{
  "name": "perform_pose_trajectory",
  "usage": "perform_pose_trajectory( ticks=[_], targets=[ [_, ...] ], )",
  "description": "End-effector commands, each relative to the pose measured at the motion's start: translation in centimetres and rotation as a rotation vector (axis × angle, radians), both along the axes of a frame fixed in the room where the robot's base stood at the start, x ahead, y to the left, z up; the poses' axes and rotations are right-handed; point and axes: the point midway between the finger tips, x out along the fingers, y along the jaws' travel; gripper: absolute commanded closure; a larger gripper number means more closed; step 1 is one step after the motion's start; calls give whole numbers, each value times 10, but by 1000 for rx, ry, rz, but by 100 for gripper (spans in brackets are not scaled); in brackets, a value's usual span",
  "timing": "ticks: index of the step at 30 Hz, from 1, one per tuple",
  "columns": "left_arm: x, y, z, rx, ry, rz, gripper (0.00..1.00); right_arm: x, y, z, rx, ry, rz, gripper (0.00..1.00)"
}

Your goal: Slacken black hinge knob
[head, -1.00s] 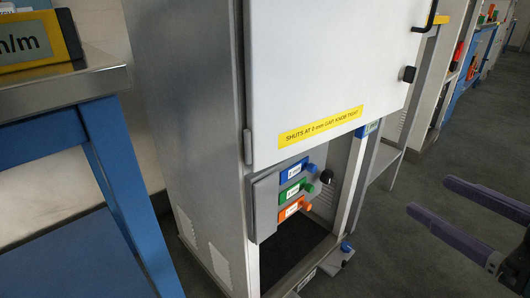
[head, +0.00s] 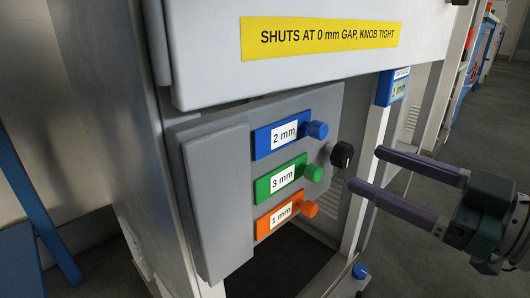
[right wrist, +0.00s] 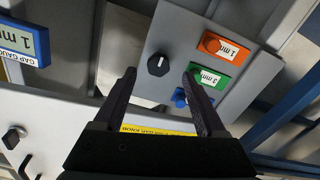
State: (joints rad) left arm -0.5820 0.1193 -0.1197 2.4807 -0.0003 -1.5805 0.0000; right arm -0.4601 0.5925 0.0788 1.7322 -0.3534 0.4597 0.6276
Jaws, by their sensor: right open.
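The black hinge knob (head: 342,155) sticks out at the right edge of a grey panel, beside the colored tabs. In the right wrist view the knob (right wrist: 158,65) is a round dial with a white pointer line. My right gripper (head: 366,168) is open and empty, its two dark purple fingers pointing at the knob from the right. In the right wrist view the knob appears between the fingertips (right wrist: 160,74), apparently not touched; the remaining distance is hard to tell. My left gripper is not in view.
Beside the knob are blue 2 mm (head: 284,134), green 3 mm (head: 282,179) and orange 1 mm (head: 280,215) tabs with small pegs. A white door with a yellow label (head: 320,37) hangs above. A blue gap gauge (head: 392,88) reading 1 mm is on the post at right.

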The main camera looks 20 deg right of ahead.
Motion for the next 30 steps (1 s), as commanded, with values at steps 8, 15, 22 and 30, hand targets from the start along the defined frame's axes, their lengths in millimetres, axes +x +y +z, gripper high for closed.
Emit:
perform_pose_trajectory(
  ticks=[8, 15, 22, 30],
  targets=[
    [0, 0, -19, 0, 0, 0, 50, 37, 15, -2, 1, -2, 1, 26],
    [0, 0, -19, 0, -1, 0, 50, 42, 17, 0, 1, 1, -1, 26],
    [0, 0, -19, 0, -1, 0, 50, 42, 17, 0, 1, 1, 0, 39],
    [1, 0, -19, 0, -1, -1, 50, 42, 17, 0, 1, 1, 0, 69]
  ],
)
